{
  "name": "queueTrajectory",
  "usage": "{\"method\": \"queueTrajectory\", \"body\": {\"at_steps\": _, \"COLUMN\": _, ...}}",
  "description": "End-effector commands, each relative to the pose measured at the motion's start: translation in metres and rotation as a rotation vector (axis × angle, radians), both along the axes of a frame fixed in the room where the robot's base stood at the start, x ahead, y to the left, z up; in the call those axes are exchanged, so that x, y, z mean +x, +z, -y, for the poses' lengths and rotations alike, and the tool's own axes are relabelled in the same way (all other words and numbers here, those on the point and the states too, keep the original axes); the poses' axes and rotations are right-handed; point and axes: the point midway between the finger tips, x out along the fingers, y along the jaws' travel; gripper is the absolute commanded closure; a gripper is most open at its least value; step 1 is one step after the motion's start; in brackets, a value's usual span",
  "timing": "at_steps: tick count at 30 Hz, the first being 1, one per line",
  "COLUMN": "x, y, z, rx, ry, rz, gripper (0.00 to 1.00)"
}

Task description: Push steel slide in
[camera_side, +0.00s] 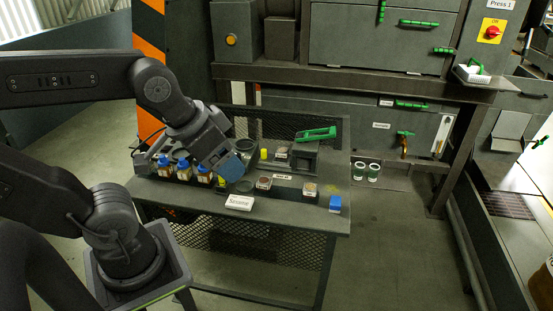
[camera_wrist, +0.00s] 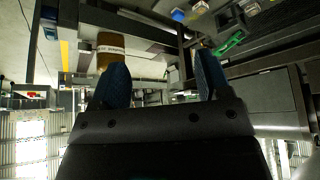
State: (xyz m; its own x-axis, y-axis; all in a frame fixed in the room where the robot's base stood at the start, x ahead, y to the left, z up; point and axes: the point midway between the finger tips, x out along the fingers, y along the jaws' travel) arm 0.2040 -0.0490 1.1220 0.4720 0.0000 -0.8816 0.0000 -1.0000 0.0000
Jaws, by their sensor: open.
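My gripper (camera_side: 232,166) has blue fingertips and hangs over the left-middle part of the dark bench in the side view. In the wrist view its two blue fingers (camera_wrist: 162,78) stand wide apart, with nothing held between them. The grey press front (camera_side: 375,40) stands behind the bench, with green handles (camera_side: 418,23) on its panels. A pale metal piece (camera_side: 515,124) juts out at the right. I cannot tell for sure which part is the steel slide. My gripper is well apart from the press front.
The bench (camera_side: 320,218) carries bottles with blue caps (camera_side: 183,168), small dishes, a white label card (camera_side: 239,202), a blue block (camera_side: 335,203) and a device with a green handle (camera_side: 316,134). The floor right of the bench is clear.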

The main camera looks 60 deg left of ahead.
Motion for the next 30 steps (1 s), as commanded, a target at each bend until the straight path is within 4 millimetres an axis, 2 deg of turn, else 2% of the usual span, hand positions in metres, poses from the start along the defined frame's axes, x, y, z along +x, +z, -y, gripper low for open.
{"method": "queueTrajectory", "body": {"at_steps": 10, "x": 0.0, "y": 0.0, "z": 0.0, "rx": 0.0, "ry": 0.0, "rz": 0.0, "gripper": 0.3}}
{"method": "queueTrajectory", "body": {"at_steps": 14, "x": 0.006, "y": 0.002, "z": -0.002, "rx": 0.001, "ry": 0.0, "rz": -0.005, "gripper": 0.43}}
{"method": "queueTrajectory", "body": {"at_steps": 16, "x": 0.017, "y": 0.004, "z": -0.006, "rx": 0.003, "ry": -0.002, "rz": -0.016, "gripper": 0.5}}
{"method": "queueTrajectory", "body": {"at_steps": 20, "x": 0.057, "y": 0.01, "z": -0.022, "rx": 0.003, "ry": -0.008, "rz": -0.043, "gripper": 0.5}}
{"method": "queueTrajectory", "body": {"at_steps": 23, "x": 0.096, "y": 0.011, "z": -0.045, "rx": 0.004, "ry": -0.016, "rz": -0.061, "gripper": 0.5}}
{"method": "queueTrajectory", "body": {"at_steps": 26, "x": 0.134, "y": 0.005, "z": -0.074, "rx": 0.001, "ry": -0.021, "rz": -0.074, "gripper": 0.5}}
{"method": "queueTrajectory", "body": {"at_steps": 30, "x": 0.181, "y": -0.013, "z": -0.125, "rx": -0.003, "ry": -0.024, "rz": -0.088, "gripper": 0.5}}
